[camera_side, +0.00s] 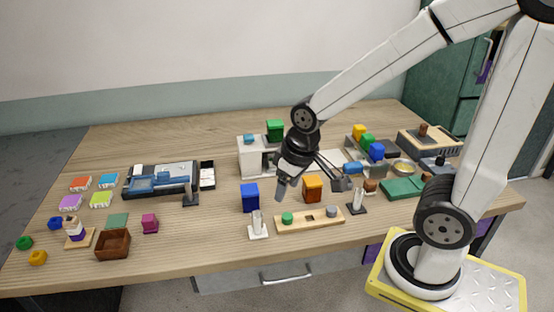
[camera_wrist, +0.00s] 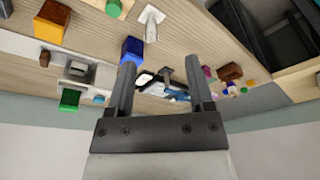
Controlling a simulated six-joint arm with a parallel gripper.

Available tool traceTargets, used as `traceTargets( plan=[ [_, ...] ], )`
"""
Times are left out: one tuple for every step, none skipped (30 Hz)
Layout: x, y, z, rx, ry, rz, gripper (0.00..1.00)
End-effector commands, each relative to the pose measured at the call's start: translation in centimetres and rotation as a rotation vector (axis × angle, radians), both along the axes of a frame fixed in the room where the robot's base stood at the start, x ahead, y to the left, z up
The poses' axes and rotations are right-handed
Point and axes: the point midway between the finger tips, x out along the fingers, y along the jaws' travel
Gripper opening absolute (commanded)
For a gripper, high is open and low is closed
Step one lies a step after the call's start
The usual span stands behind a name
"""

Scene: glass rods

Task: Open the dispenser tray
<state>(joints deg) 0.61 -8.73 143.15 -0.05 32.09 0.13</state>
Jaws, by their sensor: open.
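The dispenser appears to be the white box (camera_side: 250,158) at the back middle of the table, with a small blue piece on top and an opening low in front. A pale box with a grey part (camera_wrist: 78,70), left of my gripper in the wrist view, looks like the same unit. I cannot tell its tray apart clearly. My gripper (camera_side: 311,184) hangs in front and to the right of the dispenser, apart from it. Its fingers are spread and empty, also in the wrist view (camera_wrist: 160,66).
A blue block (camera_side: 250,197) and an orange block (camera_side: 313,189) stand near my gripper. A wooden peg board (camera_side: 309,220) lies in front. A green block (camera_side: 275,130) is behind, by the dispenser. A blue-grey device (camera_side: 161,178) is left. Several blocks and a green box (camera_side: 402,189) crowd the right.

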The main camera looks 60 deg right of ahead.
Motion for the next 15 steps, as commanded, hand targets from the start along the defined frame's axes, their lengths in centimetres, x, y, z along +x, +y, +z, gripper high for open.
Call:
traceTargets(
  plan=[
    [0.5,-0.4,0.1,0.0,-0.001,-0.012,0.68],
    [0.7,-0.5,0.1,0.0,-0.002,-0.02,0.68],
    [1.1,-0.8,0.2,0.0,-0.003,-0.03,0.68],
    [1.4,-1.0,0.2,0.0,-0.005,-0.037,0.68],
    [1.7,-1.3,0.3,-0.001,-0.007,-0.044,0.68],
    [2.1,-1.5,0.4,-0.002,-0.009,-0.054,0.68],
    [2.4,-1.8,0.4,-0.001,-0.01,-0.064,0.68],
    [2.8,-2.2,0.5,-0.002,-0.012,-0.073,0.68],
    [3.2,-2.5,0.6,-0.002,-0.015,-0.085,0.68],
    [3.6,-2.9,0.7,-0.003,-0.017,-0.096,0.68],
    [4.0,-3.3,0.8,-0.003,-0.019,-0.108,0.68],
    [4.5,-3.7,0.9,-0.003,-0.022,-0.121,0.68],
    [5.0,-4.2,0.9,-0.004,-0.024,-0.135,0.68],
    [5.4,-4.7,1.0,-0.004,-0.027,-0.148,0.68],
    [6.0,-5.4,1.1,-0.004,-0.03,-0.168,0.68]
  ],
)
